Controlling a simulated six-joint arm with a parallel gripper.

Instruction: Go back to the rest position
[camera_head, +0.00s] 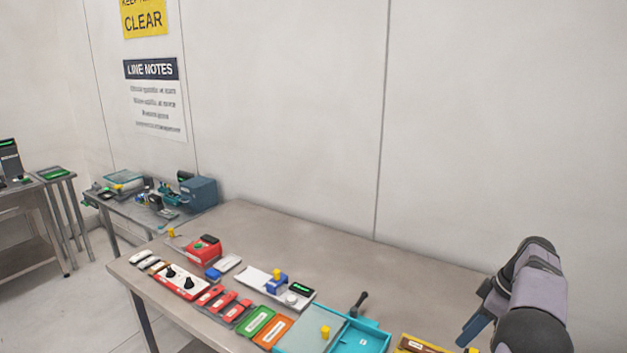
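My arm comes in at the lower right of the head view, its grey and black links bent above the right end of the table. My gripper (470,335) shows only in part, as a dark piece with a blue finger-like part pointing down and left. It is over or beside the yellow tray at the table's front right. I cannot tell whether it is open or shut, or whether it holds anything.
The table (340,250) carries a teal tray (362,338), a yellow tray (412,344), green (256,321) and orange (274,332) cards, a white tray (262,284), a red box (203,250) and a white-and-red knob panel (178,281). The table's back strip is clear, with a wall behind.

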